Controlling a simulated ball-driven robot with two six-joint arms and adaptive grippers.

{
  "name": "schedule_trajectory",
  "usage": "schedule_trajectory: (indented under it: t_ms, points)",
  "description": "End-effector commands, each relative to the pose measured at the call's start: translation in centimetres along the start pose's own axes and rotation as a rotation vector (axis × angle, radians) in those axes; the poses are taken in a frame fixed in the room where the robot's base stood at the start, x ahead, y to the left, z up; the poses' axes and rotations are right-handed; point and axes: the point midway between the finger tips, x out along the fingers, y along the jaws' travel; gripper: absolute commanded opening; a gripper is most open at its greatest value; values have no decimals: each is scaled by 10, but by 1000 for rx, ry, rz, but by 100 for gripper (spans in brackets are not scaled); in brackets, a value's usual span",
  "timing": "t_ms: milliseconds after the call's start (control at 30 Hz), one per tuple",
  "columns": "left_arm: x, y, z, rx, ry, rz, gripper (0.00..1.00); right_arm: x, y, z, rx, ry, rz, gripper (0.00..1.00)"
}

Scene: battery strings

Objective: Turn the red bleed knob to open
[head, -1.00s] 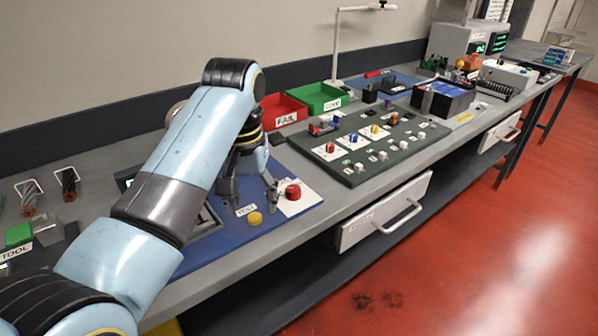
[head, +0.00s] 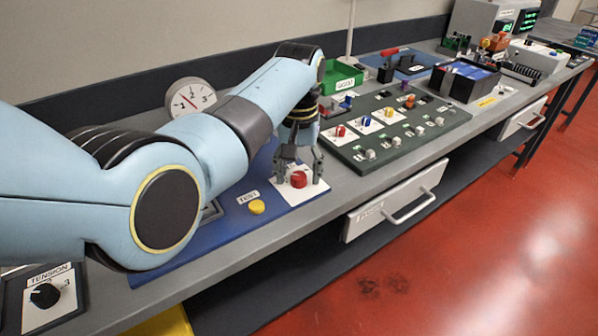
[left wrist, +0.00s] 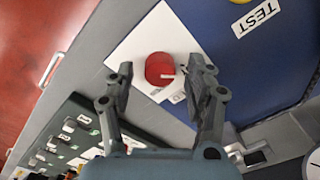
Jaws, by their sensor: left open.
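The red bleed knob (head: 299,179) stands on a white plate (head: 306,194) at the right end of the blue panel. In the left wrist view the red knob (left wrist: 160,68) shows a pale pointer mark and lies just beyond and between the fingertips. My left gripper (head: 299,178) is open above the plate, pointing down, one finger on each side of the knob. In the left wrist view its fingers (left wrist: 161,78) are spread, and I see no clear contact with the knob. My right gripper does not show.
A yellow button (head: 257,207) with a TEST label sits left of the knob on the blue panel (head: 222,240). A dark green switch board (head: 345,155) lies to the right. A drawer with a handle (head: 395,203) juts out below the bench edge. A dial gauge (head: 190,100) stands behind my arm.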

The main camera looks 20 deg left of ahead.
Motion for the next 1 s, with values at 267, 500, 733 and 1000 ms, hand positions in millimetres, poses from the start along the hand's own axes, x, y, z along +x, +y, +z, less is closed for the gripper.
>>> schedule_trajectory:
  t_ms: [267,500,733,1000]
  points:
    - [4,0,0,0,1,1,55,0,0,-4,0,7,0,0]
    - [4,0,0,0,1,1,31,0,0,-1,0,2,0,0]
    - [4,0,0,0,1,0,1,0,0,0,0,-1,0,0]
    - [3,0,0,23,1,0,0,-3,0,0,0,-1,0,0]
